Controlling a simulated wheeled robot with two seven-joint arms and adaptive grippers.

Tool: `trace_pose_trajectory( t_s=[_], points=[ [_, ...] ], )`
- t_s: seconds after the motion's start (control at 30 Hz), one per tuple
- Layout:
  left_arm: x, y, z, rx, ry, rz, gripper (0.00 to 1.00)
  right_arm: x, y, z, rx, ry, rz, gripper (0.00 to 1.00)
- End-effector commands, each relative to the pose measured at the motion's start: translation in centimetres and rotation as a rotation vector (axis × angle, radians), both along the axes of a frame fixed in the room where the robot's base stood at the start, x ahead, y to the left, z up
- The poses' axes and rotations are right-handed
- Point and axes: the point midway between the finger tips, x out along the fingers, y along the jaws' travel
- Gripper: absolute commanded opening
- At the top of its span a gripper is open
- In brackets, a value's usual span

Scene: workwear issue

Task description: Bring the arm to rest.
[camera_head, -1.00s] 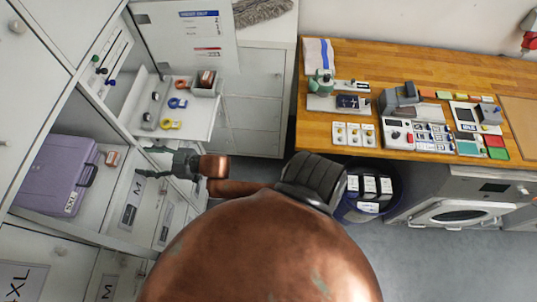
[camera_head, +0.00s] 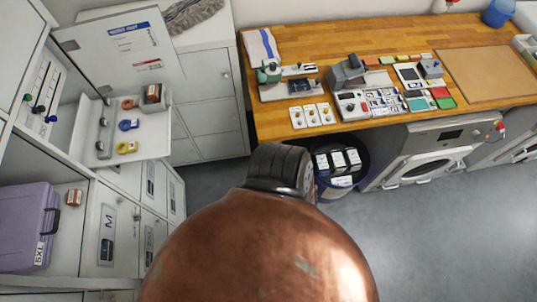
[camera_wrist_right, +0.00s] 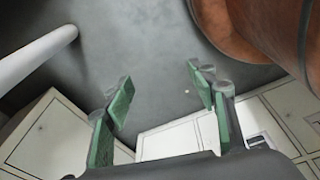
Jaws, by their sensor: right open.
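My right gripper (camera_wrist_right: 161,100) shows in the right wrist view, with green pads on its fingers. The fingers stand well apart with nothing between them. Grey floor (camera_wrist_right: 150,50) lies behind the fingers, and white cabinet fronts (camera_wrist_right: 50,140) show at the lower left. My right gripper is not seen in the head view now; a large copper part of my own body fills the bottom middle there and hides what is behind it. My left gripper is in neither view.
A wooden worktop (camera_head: 290,50) carries small devices and cards. A blue bin (camera_head: 348,183) stands below its front, beside a washing machine (camera_head: 425,155). An open shelf (camera_head: 140,143) holds rolls, above a purple case (camera_head: 25,225) at left. Floor at right is clear.

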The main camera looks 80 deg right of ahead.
Motion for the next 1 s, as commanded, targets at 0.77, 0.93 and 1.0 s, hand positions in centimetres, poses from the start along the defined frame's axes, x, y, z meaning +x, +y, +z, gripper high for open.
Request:
trace_pose_trajectory(
  t_s=[0.77,0.93,1.0],
  points=[
    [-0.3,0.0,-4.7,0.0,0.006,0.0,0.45,-4.4,0.6,-5.6,0.001,0.067,-0.004,0.52],
    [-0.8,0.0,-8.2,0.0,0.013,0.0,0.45,-4.8,0.6,-9.0,0.001,0.074,-0.004,0.52],
    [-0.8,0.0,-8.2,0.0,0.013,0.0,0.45,-4.8,0.6,-9.0,0.001,0.074,-0.004,0.52]
  ],
)
